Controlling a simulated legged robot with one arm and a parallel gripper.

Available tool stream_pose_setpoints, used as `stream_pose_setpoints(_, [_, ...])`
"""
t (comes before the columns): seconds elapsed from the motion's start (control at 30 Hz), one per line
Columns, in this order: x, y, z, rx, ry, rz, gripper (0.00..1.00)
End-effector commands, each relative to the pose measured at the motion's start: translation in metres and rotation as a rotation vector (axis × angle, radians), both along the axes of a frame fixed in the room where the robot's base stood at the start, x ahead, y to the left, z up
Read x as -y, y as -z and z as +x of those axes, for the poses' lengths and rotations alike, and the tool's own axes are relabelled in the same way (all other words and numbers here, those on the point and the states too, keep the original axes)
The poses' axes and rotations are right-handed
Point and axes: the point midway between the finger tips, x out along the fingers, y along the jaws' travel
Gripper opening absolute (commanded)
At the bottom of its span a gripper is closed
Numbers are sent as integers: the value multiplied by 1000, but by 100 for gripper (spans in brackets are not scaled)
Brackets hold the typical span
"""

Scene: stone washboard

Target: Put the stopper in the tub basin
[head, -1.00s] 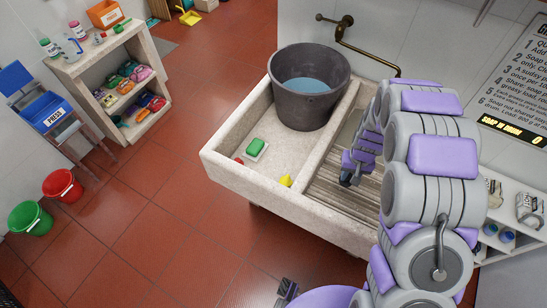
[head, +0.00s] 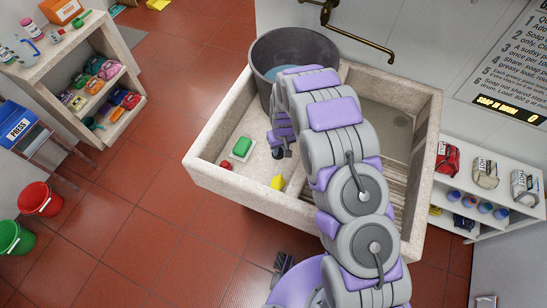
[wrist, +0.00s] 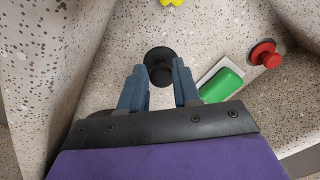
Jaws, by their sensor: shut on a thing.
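The stone tub (head: 225,187) has two compartments in the head view, a plain one at left and a ridged washboard one at right. My gripper (wrist: 160,86) hangs over the left compartment, beside the divider and the bucket. In the wrist view its two blue-grey fingers are shut on a black stopper (wrist: 159,56), a round disc with a knob between the fingertips. The pale speckled floor lies below; I cannot tell whether the disc touches it. In the head view, my arm hides most of the stopper and part of the divider. A small grey round spot (head: 400,122) shows in the right compartment.
A grey bucket of water (head: 262,85) stands at the back of the left compartment. Green soap (head: 242,145), a red knobbed piece (head: 226,165) and a yellow piece (head: 277,182) lie toward its front. A brass tap (head: 350,35) is on the wall.

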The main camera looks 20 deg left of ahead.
Motion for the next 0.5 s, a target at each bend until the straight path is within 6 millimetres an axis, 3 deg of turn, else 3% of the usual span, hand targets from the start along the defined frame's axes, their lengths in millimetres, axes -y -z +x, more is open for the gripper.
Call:
stream_pose_setpoints(0.1, [-4, 25, 0, -1, -1, -6, 0])
stream_pose_setpoints(0.5, [-2, 66, -1, -3, -1, -4, 0])
